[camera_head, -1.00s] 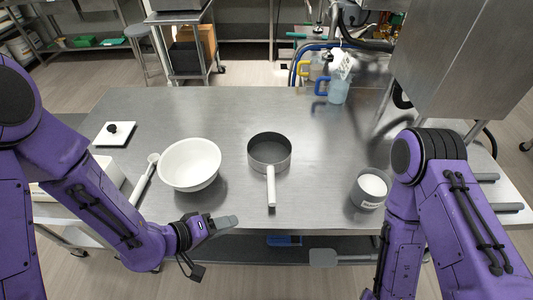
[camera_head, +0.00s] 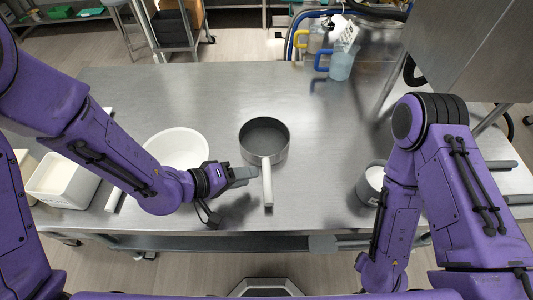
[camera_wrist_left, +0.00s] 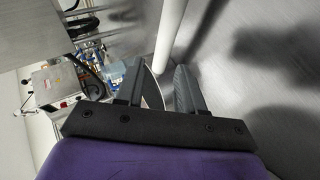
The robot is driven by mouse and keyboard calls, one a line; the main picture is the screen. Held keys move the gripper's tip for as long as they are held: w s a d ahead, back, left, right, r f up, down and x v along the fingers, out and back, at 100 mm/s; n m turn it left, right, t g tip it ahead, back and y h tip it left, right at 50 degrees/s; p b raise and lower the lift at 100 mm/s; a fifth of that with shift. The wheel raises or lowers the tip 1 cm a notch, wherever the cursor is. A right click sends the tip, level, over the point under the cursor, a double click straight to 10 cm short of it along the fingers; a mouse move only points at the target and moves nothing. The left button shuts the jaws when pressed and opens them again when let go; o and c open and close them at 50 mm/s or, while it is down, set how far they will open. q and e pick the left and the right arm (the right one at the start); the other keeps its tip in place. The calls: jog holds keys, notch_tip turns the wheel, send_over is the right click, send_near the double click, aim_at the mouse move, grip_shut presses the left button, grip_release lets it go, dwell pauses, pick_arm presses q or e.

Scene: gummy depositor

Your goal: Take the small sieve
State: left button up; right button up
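The round grey vessel (camera_head: 264,138), which looks like the small sieve, stands upright on the steel table. Its light handle (camera_head: 267,185) points to the table's front edge; a mesh cannot be made out. My left gripper (camera_head: 248,176) is just left of the handle and apart from it. In the left wrist view, the gripper's two fingers (camera_wrist_left: 158,88) are spread with a gap between them, and the pale handle (camera_wrist_left: 169,35) shows beyond the fingertips. My right forearm hangs low at the right; its gripper is not seen.
A white bowl (camera_head: 178,148) sits left of the grey vessel, partly behind my left arm. A cup with white contents (camera_head: 373,182) stands at right. A white bin (camera_head: 62,180) is at far left, a blue-handled jug (camera_head: 341,62) at the back. The table's middle back (camera_head: 210,90) is clear.

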aim_at(264, 173)
pick_arm(q)
jog(key=x, duration=0.3)
jog(key=p+x, duration=0.1)
jog(key=x, duration=0.1)
jog(key=shift+w+a+f, duration=0.15)
jog(key=shift+w+f, duration=0.05)
jog(key=shift+w, duration=0.1)
jog(key=shift+d+f, duration=0.1)
jog(key=shift+d, duration=0.3)
jog(key=shift+w+a, duration=0.1)
jog(key=shift+a, duration=0.1)
grip_shut()
pick_arm(e)
jog(key=shift+w+a+r, duration=0.1)
jog(key=shift+w+r, duration=0.15)
jog(key=shift+r, duration=0.3)
pick_arm(q)
jog(key=shift+d, duration=0.1)
